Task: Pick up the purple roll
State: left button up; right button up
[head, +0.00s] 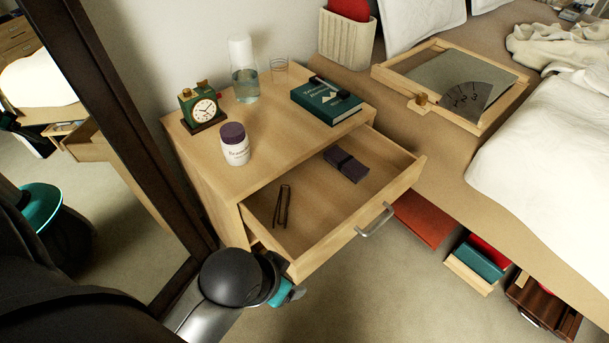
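A dark purple bundle with a darker band around it (346,164) lies in the open drawer (330,220), towards its back right; it is the only thing here that looks like the purple roll. My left gripper (283,284) is low at the drawer's front left corner, outside the drawer and well apart from the bundle. My own arm hides most of its fingers, so I cannot tell whether it is open or shut. My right gripper is not in view.
Dark tongs or a clip (283,206) lie in the drawer. A mirror frame (130,130) rises at left; the bed (550,150) is at right.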

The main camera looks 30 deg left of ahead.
aim_at(345, 162)
jog(key=i+l+u, duration=0.3)
jog(key=i+l, duration=0.15)
jog(key=i, duration=0.2)
jog(key=i+l+u, duration=0.3)
jog(key=i+l, duration=0.25)
jog(key=i, duration=0.1)
